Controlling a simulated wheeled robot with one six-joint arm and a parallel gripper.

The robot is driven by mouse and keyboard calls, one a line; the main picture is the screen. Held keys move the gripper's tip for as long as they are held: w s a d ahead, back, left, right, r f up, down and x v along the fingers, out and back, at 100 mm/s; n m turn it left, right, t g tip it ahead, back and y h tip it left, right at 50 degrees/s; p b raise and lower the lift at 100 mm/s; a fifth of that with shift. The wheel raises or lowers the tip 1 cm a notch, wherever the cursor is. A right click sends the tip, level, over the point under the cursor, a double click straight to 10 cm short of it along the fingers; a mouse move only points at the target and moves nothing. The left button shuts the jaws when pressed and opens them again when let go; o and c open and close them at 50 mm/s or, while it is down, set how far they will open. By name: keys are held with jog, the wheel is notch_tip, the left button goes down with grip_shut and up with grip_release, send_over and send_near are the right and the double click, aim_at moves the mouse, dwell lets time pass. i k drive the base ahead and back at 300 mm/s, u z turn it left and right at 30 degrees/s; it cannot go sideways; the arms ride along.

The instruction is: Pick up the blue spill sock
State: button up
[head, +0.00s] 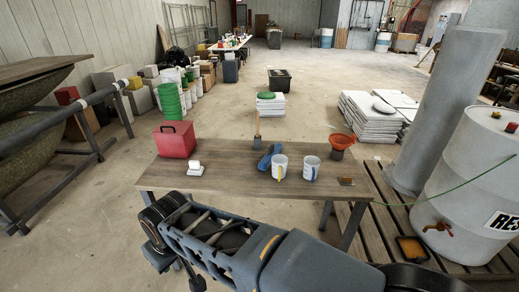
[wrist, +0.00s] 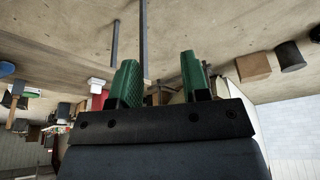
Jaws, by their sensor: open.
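The blue spill sock (head: 268,157) lies on the wooden table (head: 225,178), left of two white jugs, close to the nearer jug (head: 280,167). My gripper (wrist: 160,80) shows in the wrist view, its two green fingers apart with nothing between them. It is away from the sock. The wrist view is upside down; a small blue shape (wrist: 7,68) at its left edge looks like the sock, partly cut off. In the head view my arm crosses the bottom, in front of the table, and I cannot make out the gripper there.
On the table are a red box (head: 174,140), a white item (head: 196,168), a wooden-handled brush (head: 257,132), a second jug (head: 311,168) and an orange funnel (head: 341,141). A large drum (head: 465,185) stands at right. The table's front middle is clear.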

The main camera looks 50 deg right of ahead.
aim_at(271, 153)
jog(key=z, duration=0.6)
jog(key=i, duration=1.4)
jog(key=z, duration=0.75)
